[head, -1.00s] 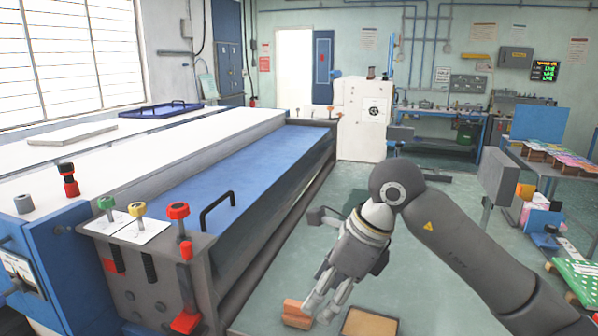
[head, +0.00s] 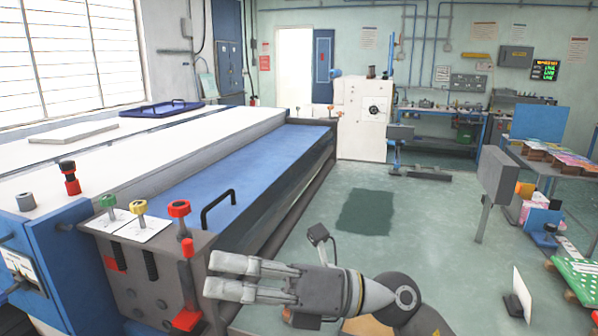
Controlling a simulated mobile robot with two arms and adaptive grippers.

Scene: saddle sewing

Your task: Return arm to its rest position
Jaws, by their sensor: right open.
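My right gripper (head: 212,277) is in the lower middle of the head view. Its two pale fingers point left, parted by a gap, with nothing between them. The fingertips are close to the front corner of the long machine (head: 125,280), beside its red lower handle; I cannot tell if they touch. My arm bends at a dark joint at the bottom of the picture. My left gripper is not in view.
The machine has a blue bed (head: 240,170), a black handle (head: 217,208) and red, yellow and green knobs. A tan board (head: 366,327) lies low behind my arm. A grey post box (head: 496,175) stands right. The floor with a dark patch (head: 367,212) is clear.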

